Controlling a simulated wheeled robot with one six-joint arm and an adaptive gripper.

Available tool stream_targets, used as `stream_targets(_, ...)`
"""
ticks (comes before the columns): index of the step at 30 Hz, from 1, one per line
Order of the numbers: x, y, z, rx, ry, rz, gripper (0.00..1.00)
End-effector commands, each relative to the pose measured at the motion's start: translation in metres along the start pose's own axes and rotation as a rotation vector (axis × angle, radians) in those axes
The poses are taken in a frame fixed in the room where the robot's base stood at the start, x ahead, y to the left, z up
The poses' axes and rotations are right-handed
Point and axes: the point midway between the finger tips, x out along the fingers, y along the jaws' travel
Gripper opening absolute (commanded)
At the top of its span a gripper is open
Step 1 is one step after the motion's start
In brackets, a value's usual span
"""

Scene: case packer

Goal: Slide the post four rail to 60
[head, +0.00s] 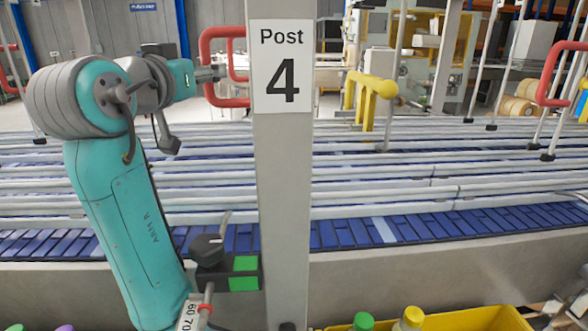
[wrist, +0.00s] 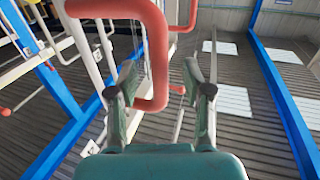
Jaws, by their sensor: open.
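A grey post (head: 284,190) with a "Post 4" sign (head: 281,66) stands upright in the middle of the head view. Low on its left are a black knob (head: 207,249), a green block (head: 244,273) and a white scale (head: 191,315) reading "60 70". A red ring or pointer (head: 205,308) sits just above the scale; the rest of the scale is cut off, so the exact setting cannot be told. My gripper (head: 218,73) is well above the knob, left of the sign. In the wrist view my gripper (wrist: 162,85) is open, with nothing held.
A red tubular handle (head: 226,102) is by my gripper; in the wrist view this red tube (wrist: 157,50) crosses between the fingers, contact unclear. A blue conveyor (head: 350,232) with long pale guide rails runs behind the post. A yellow crate (head: 470,319) with bottles stands front right.

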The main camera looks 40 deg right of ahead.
Motion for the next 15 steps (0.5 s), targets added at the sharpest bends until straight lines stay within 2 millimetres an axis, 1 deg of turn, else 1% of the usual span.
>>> stream_targets(7, -0.004, 0.000, 0.000, 0.000, 0.000, -0.001, 0.50)
stream_targets(15, -0.022, 0.000, 0.000, 0.000, 0.001, -0.001, 0.50)
